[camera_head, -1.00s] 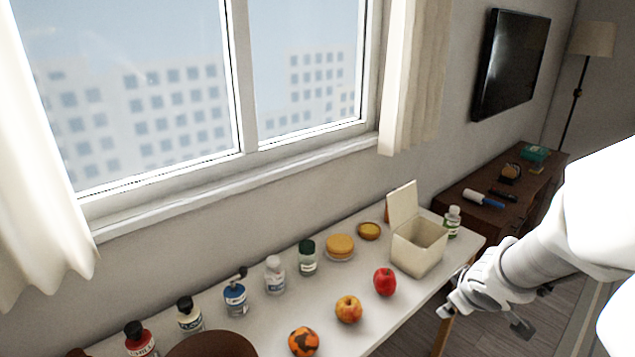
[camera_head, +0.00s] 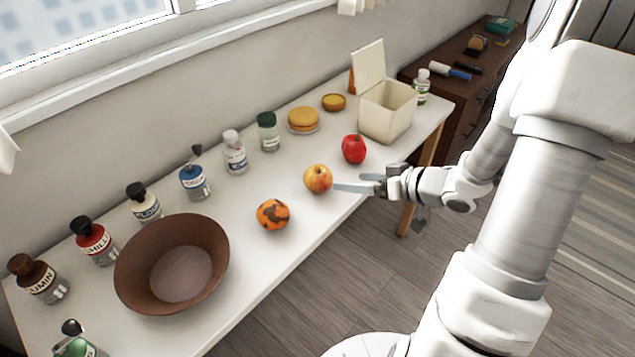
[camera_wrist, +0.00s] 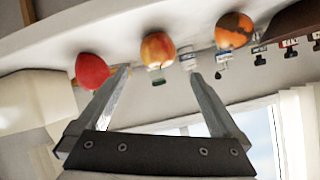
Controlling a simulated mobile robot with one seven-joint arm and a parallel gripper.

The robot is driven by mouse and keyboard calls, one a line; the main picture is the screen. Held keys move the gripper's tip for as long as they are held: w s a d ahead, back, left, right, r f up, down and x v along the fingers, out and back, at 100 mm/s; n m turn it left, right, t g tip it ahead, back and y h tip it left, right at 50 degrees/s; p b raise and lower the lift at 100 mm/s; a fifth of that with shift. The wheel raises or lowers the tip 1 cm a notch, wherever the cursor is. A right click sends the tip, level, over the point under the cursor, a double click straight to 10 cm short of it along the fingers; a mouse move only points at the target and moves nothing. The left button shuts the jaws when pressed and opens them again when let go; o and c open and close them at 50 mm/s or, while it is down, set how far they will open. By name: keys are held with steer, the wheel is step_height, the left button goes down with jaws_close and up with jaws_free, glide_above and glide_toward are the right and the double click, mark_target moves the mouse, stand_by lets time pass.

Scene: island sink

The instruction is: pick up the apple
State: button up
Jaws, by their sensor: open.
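A yellow-red apple (camera_head: 318,179) stands on the white table near its front edge. A plain red, apple-like fruit (camera_head: 354,149) stands behind and to its right. My gripper (camera_head: 350,183) is open and empty at the table's front edge, its fingers pointing left, close to the right side of the yellow-red apple. In the wrist view the yellow-red apple (camera_wrist: 158,49) shows beyond and between the two open fingertips (camera_wrist: 160,75). The red fruit (camera_wrist: 91,70) is beside the left finger there. I cannot tell whether a finger touches either fruit.
An orange, dark-patched fruit (camera_head: 273,214) and a brown bowl (camera_head: 140,262) stand to the left. A white open box (camera_head: 388,112) is behind the red fruit. Several bottles (camera_head: 195,180) and a stacked yellow-brown round item (camera_head: 303,120) line the wall side.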

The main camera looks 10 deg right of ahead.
mark_target(319, 177)
steer(key=b+x, duration=0.3)
steer(key=x, duration=0.9)
steer(key=shift+w+f+b, duration=0.1)
steer(key=shift+w+b, duration=0.15)
steer(key=shift+b, duration=0.15)
steer(key=shift+d, duration=0.1)
steer(key=c, duration=1.3)
steer(key=shift+o, duration=0.2)
